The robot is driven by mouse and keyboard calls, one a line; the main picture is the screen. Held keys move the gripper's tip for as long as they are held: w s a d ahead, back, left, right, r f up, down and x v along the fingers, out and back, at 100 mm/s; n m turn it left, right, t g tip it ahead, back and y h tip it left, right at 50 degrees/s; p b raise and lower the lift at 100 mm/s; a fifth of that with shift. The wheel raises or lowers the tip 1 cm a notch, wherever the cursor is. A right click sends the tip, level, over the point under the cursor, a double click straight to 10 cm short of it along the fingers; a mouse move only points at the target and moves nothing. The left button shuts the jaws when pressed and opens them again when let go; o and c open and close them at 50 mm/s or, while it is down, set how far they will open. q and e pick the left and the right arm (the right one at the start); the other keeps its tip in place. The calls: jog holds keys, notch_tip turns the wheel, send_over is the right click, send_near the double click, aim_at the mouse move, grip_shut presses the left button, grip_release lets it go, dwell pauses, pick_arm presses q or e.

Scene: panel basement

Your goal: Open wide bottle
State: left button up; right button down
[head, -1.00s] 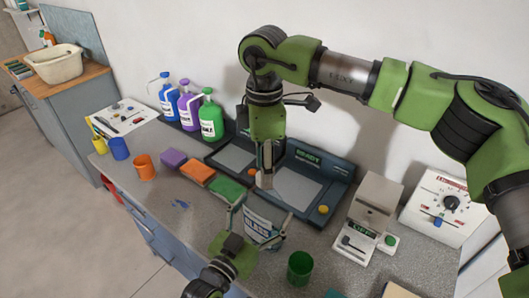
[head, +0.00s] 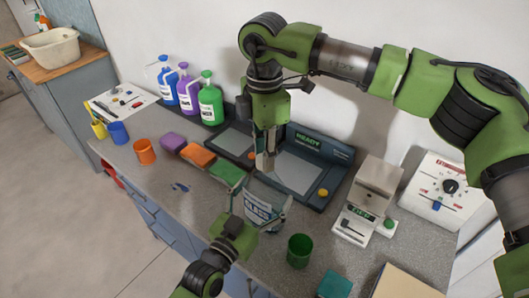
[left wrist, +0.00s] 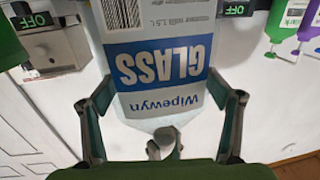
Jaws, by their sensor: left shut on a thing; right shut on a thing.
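The wide bottle (head: 260,209) is white with a blue GLASS label and stands near the counter's front edge. It fills the middle of the left wrist view (left wrist: 165,67), upside down in the picture. My left gripper (head: 262,213) is shut around its body, one finger on each side. My right gripper (head: 265,168) points down right above the bottle, shut at its top. The cap is hidden between the right fingertips. In the left wrist view, grey parts at the bottle's top are too unclear to tell apart.
A green cup (head: 300,250) stands close to the right of the bottle. A green block (head: 227,173) and an orange block (head: 196,154) lie to the left. Behind are a dark console (head: 325,145) and a grey device (head: 370,200). Jugs (head: 211,103) stand at the back left.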

jog(key=n, duration=0.9)
jog(key=shift+n, duration=0.4)
jog(key=n, duration=0.8)
jog(key=shift+w, duration=0.1)
jog(key=n, duration=0.3)
jog(key=shift+r+n, duration=0.1)
jog(key=shift+n, duration=0.3)
jog(key=n, duration=0.5)
jog(key=shift+n, duration=0.4)
jog(key=n, duration=0.5)
jog(key=shift+n, duration=0.4)
jog(key=n, duration=0.5)
jog(key=shift+n, duration=0.4)
jog(key=n, duration=0.5)
jog(key=shift+n, duration=0.4)
jog(key=n, duration=0.6)
jog(key=shift+r, duration=0.1)
jog(key=shift+r, duration=0.2)
